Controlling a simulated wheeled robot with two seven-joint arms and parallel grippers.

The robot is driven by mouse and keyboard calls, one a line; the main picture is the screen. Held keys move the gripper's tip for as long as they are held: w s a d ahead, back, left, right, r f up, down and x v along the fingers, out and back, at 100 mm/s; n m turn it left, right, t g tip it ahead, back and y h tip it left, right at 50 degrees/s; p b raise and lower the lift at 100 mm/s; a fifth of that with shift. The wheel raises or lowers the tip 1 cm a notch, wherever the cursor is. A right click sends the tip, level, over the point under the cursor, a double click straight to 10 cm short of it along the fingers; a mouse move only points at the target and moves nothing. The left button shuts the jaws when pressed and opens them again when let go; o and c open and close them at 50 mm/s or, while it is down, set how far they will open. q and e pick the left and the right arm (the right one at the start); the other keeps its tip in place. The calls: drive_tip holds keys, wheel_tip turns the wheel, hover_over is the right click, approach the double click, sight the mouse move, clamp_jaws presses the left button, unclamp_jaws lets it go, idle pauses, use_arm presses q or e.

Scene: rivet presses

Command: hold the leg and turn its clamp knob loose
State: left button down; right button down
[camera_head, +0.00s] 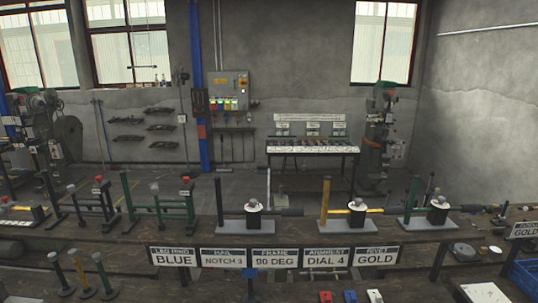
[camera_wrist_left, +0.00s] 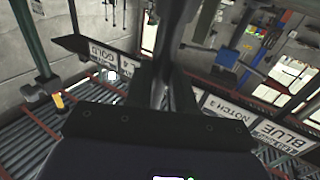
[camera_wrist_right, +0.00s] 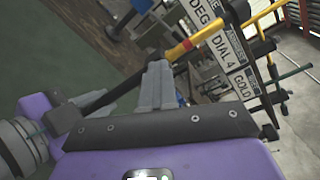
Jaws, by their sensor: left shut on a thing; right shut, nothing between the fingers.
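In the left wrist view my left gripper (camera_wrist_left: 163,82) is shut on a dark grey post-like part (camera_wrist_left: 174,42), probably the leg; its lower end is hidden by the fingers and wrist. In the right wrist view my right gripper (camera_wrist_right: 157,70) is shut with nothing between its fingers. A rod (camera_wrist_right: 178,51) with a yellow section and a red band passes close by the fingertips; I cannot tell whether they touch. I cannot make out the clamp knob for certain. Neither gripper can be picked out in the head view.
A long dark bench (camera_head: 130,232) carries stands with upright posts and grey base plates (camera_head: 246,227). Signs such as the BLUE sign (camera_head: 171,257) hang along it. Open floor lies behind the bench.

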use_arm(q)
drive_tip(key=shift+s+a+f, duration=0.15)
drive_tip(key=shift+s+f, duration=0.15)
drive_tip(key=shift+f, duration=0.05)
use_arm(e)
drive_tip(key=shift+f, duration=0.4)
drive_tip(key=shift+s+a+f, duration=0.2)
drive_tip(key=shift+a+f, duration=0.15)
drive_tip(key=shift+f, duration=0.15)
drive_tip(key=shift+a, duration=0.15)
idle(0.4)
use_arm(q)
drive_tip(key=shift+d+r, duration=0.1)
drive_tip(key=shift+d, duration=0.1)
drive_tip(key=shift+w+a, duration=0.1)
use_arm(e)
drive_tip(key=shift+s+a+r, duration=0.1)
drive_tip(key=shift+s+r, duration=0.15)
drive_tip(key=shift+s, duration=1.25)
drive_tip(key=shift+s+r, duration=0.2)
drive_tip(key=shift+s, duration=1.25)
use_arm(q)
drive_tip(key=c, duration=0.9)
unclamp_jaws()
drive_tip(key=shift+w+r, duration=0.15)
